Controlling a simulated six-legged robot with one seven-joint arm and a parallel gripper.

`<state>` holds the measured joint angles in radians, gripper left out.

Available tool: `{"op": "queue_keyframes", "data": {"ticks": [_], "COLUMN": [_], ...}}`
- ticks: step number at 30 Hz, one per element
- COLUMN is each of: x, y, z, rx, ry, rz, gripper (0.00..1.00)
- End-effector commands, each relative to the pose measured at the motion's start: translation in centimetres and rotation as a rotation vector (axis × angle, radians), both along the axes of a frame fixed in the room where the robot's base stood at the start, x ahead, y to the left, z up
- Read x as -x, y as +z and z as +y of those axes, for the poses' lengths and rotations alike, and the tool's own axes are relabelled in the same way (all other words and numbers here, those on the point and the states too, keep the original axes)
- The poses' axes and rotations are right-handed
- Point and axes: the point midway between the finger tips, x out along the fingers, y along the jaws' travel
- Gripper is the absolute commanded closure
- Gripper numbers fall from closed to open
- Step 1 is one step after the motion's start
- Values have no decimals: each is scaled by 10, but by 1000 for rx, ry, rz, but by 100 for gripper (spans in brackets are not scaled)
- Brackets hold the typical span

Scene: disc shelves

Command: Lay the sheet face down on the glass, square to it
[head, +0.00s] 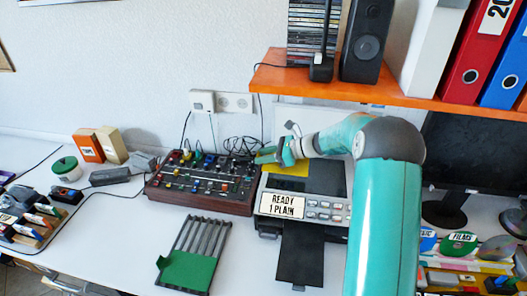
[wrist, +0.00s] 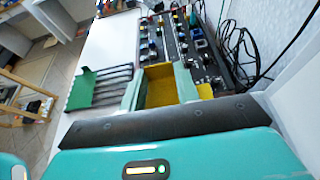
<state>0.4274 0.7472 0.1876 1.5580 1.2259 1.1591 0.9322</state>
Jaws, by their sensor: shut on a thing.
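My gripper (head: 268,156) reaches over the left rear of the copier (head: 302,207), beside the mixer. It is shut on a yellow sheet (head: 288,170), which shows below my wrist. In the wrist view the sheet (wrist: 160,92) shows yellow between the teal fingers of my gripper (wrist: 159,70), with a corner of it sticking out at the right. A dark flat area (head: 327,178) lies on the copier's top to the right of the sheet. I cannot tell whether it is the glass. I cannot tell which face of the sheet is down, or whether it touches the copier.
The knobbed mixer (head: 203,183) stands close on the left, its cables behind. A green slotted rack (head: 190,265) lies in front of it. An orange shelf (head: 345,90) with a speaker (head: 367,40) hangs above. A dark monitor (head: 470,155) stands at the right.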

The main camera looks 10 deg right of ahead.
Motion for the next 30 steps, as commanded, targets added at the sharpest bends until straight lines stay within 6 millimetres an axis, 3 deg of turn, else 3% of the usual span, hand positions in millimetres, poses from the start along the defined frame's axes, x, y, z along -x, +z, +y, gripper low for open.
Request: {"op": "queue_keyframes", "data": {"ticks": [15,30], "x": [-1,-4], "y": [-50,-55], "z": [1,1], "rx": [0,0], "ry": [-3,-2], "rz": [1,-1], "gripper": [90,90]}}
